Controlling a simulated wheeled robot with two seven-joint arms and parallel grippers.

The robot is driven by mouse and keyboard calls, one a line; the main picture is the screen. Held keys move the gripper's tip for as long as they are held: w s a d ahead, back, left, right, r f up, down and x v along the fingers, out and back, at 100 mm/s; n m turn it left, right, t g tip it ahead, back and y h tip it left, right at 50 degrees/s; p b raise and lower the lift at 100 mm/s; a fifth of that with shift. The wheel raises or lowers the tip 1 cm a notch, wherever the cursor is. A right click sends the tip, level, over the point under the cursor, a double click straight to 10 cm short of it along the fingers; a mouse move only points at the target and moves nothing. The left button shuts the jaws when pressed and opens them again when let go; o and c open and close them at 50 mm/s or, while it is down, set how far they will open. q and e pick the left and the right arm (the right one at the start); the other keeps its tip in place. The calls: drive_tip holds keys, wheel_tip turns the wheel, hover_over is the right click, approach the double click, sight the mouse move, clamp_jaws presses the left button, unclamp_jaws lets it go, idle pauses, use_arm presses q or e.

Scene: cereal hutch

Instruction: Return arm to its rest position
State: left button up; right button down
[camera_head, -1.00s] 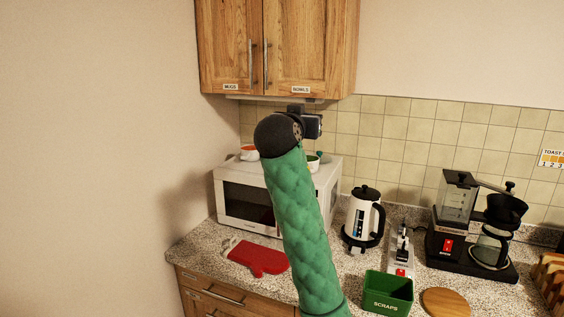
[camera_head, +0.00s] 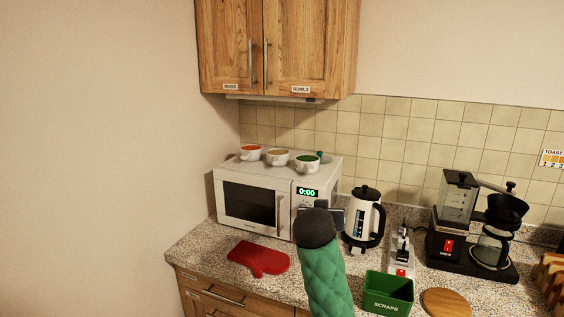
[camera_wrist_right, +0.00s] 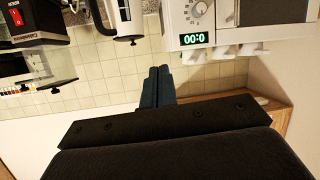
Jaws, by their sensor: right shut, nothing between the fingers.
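My right arm, in a green padded sleeve, comes up from the bottom middle of the head view, in front of the counter. Its dark wrist hides most of the right gripper there. In the right wrist view, which is upside down, the right gripper (camera_wrist_right: 157,86) has its two fingers together with nothing between them. It points toward the tiled wall, with the kettle and microwave close by in that view. My left gripper is in neither view.
A microwave (camera_head: 245,204) carries white cups (camera_head: 278,158). A kettle (camera_head: 362,218), green scraps bin (camera_head: 388,292), coffee maker (camera_head: 468,240) and round wooden board (camera_head: 446,302) stand right of my arm. A red oven mitt (camera_head: 258,258) lies left. The wall cabinet (camera_head: 315,45) is closed.

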drive_tip(key=s+d+f+n+g+y, duration=0.1)
drive_tip(key=s+d+f+g, duration=0.1)
drive_tip(key=s+f, duration=0.55)
drive_tip(key=s+d+f+g, duration=0.15)
drive_tip(key=s+f, duration=0.25)
drive_tip(key=f, duration=0.6)
drive_tip(key=s+d+f+n+g+y, duration=0.1)
drive_tip(key=s+d+f, duration=0.2)
drive_tip(key=s+f, duration=0.35)
drive_tip(key=s+d+f+n+g+y, duration=0.1)
drive_tip(key=s+f+g, duration=0.1)
drive_tip(key=s+f, duration=0.5)
drive_tip(key=s+d+f+g, duration=0.1)
drive_tip(key=s+f+g, duration=0.15)
drive_tip(key=s, duration=0.85)
drive_tip(key=s+d+f+n+g+y, duration=0.1)
drive_tip(key=s+d+f, duration=0.1)
drive_tip(key=s+f, duration=0.5)
wheel_tip(320, 180, down, 24)
drive_tip(key=a, duration=0.2)
drive_tip(key=s+f, duration=0.3)
drive_tip(key=f, duration=0.7)
drive_tip(key=s+f+g, duration=0.1)
drive_tip(key=s+f, duration=0.3)
drive_tip(key=f, duration=0.7)
drive_tip(key=shift+a+g, duration=0.3)
drive_tip(key=shift+a, duration=0.05)
drive_tip(key=shift+s+f, duration=0.15)
drive_tip(key=shift+s, duration=0.1)
